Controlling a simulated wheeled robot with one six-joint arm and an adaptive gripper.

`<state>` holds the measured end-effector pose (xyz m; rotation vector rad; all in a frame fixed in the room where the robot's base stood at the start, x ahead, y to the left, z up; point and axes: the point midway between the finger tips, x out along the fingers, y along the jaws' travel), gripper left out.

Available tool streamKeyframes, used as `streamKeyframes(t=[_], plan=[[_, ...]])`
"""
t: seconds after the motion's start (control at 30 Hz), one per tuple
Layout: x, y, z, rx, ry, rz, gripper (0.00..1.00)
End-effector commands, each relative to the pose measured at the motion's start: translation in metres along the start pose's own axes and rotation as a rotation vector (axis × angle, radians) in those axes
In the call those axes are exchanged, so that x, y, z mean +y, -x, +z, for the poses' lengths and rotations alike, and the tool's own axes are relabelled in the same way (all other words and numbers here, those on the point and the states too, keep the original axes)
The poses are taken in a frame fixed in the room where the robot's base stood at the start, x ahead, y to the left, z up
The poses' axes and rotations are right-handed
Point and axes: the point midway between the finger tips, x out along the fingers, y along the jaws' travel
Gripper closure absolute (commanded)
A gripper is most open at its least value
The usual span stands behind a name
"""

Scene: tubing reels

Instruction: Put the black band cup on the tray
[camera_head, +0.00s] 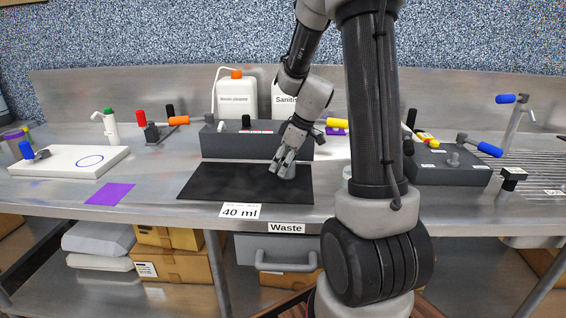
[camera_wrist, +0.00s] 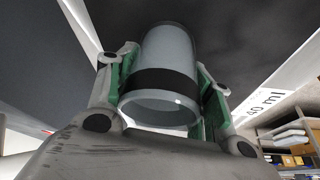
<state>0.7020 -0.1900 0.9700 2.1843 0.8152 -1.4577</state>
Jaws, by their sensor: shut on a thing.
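The black band cup (camera_wrist: 168,50) is a clear grey cylinder with a dark band around it, seen between my fingers in the wrist view. My gripper (camera_head: 286,168) is shut on it, one finger on each side. In the head view the cup is mostly hidden by the fingers, over the black mat (camera_head: 225,185). I cannot tell whether it touches the mat. A white flat block with a blue ring (camera_head: 55,163) lies at the left of the bench; it may be the tray.
A "40 ml" label (camera_head: 240,211) is at the mat's front edge. A long grey box (camera_head: 225,145) stands behind the mat, with white bottles (camera_head: 237,98) behind it. A purple square (camera_head: 110,194) lies left of the mat. A grey valve box (camera_head: 450,172) stands at right.

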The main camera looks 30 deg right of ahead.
Motion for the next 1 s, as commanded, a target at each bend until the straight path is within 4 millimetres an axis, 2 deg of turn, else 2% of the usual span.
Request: streamKeyframes(t=[0.03,0.1,0.13,0.43,0.57,1.0], plan=[[0.000,0.000,0.000,0.000,-0.001,0.000,0.43],[0.000,0.000,0.000,0.000,0.000,0.000,0.31],[0.000,0.000,0.000,0.000,0.000,0.000,0.27],[0.000,0.000,0.000,0.000,0.000,0.000,0.27],[0.001,0.009,-0.002,0.002,0.000,0.003,0.27],[0.001,0.100,-0.001,0.002,-0.001,0.003,0.27]])
